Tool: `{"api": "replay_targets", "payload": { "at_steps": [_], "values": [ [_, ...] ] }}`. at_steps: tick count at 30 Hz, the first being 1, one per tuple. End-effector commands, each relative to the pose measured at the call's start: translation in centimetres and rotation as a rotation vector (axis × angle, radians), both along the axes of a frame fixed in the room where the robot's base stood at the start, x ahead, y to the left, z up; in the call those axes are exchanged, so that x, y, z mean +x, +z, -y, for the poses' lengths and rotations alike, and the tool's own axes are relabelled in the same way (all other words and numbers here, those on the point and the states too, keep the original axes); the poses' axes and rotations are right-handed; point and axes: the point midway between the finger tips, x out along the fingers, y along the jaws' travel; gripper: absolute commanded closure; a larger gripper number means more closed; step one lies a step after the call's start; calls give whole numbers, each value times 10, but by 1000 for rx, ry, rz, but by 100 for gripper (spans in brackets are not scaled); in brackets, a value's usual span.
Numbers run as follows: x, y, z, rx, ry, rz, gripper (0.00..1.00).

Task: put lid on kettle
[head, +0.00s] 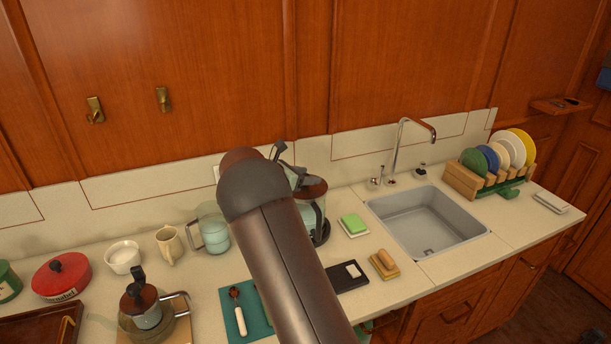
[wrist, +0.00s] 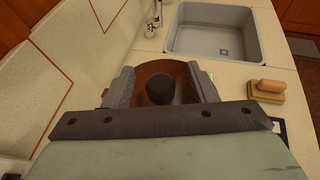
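The glass kettle (head: 309,212) stands on the counter left of the sink, with a dark handle and base. My arm hides its left part in the head view. A brown lid (wrist: 150,70) with a dark round knob (wrist: 160,91) shows in the wrist view. A brown top also shows on the kettle in the head view (head: 313,185), but how it seats is not clear. My gripper (wrist: 163,88) is over the lid, one finger on each side of the knob. Gaps show between the knob and both fingers, so it looks open. My arm hides most of the gripper in the head view.
The sink (head: 425,222) and faucet (head: 399,150) are right of the kettle. A green sponge (head: 353,223), a wooden brush (head: 384,263) and a black scale (head: 348,276) lie near. A glass pitcher (head: 215,228) stands left. The wall backsplash is close behind.

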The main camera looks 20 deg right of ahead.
Motion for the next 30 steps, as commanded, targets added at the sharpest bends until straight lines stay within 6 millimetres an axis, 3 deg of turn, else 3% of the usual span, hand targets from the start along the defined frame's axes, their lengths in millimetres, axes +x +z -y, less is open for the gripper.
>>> {"api": "replay_targets", "payload": {
  "at_steps": [11,30],
  "values": [
    [-1,3,-9,1,1,3,49],
    [-28,56,-136,1,2,2,49]
  ]
}}
